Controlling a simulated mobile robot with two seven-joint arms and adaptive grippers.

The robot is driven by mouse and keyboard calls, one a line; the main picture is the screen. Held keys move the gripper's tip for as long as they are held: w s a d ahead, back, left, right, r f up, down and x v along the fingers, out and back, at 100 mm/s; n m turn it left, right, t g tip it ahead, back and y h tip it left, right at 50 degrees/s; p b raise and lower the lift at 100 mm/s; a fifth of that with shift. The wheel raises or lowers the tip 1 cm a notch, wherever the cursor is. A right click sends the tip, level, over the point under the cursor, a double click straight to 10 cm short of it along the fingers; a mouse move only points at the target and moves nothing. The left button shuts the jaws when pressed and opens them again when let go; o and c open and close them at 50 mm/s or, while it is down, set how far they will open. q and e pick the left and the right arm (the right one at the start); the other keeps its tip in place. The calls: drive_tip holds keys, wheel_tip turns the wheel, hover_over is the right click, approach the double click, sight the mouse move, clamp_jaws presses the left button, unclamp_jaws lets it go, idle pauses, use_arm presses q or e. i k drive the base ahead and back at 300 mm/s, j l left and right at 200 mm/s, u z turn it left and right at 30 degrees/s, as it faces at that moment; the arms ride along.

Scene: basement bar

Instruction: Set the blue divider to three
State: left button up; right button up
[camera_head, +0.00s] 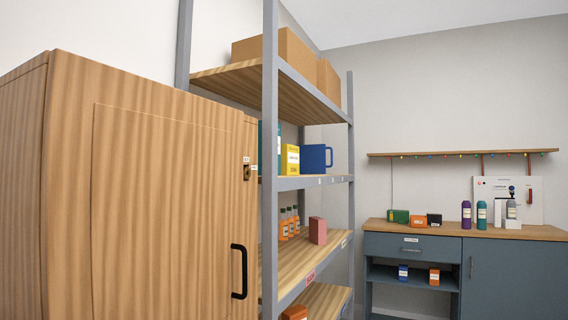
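A blue upright piece with a loop-like handle (316,158) stands on the middle shelf (312,183) of the grey-framed rack, to the right of a yellow box (290,158). It is the only blue thing on that shelf and looks like the blue divider. Small white labels sit on the shelf's front edge below and to the right of it, too small to read. Neither of my grippers is in view.
A wooden cabinet (150,190) with a black handle (239,271) fills the left, its door closed. Orange bottles (289,224) and a pink box (317,231) stand on the shelf below. A blue-grey counter (510,275) with bottles is at the far right.

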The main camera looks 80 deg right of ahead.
sight(312, 157)
drive_tip(key=k+l+z, duration=0.15)
drive_tip(key=z, duration=0.25)
drive_tip(key=k+l+z, duration=0.1)
drive_tip(key=z, duration=0.35)
drive_tip(key=k+l+z, duration=0.1)
drive_tip(key=l+z, duration=0.15)
drive_tip(key=z, duration=0.15)
drive_tip(key=l+z, duration=0.25)
drive_tip(key=z, duration=0.2)
drive_tip(key=k+l+z, duration=0.1)
drive_tip(key=l+z, duration=0.15)
drive_tip(key=z, duration=0.15)
drive_tip(key=l+z, duration=0.25)
drive_tip(key=z, duration=0.2)
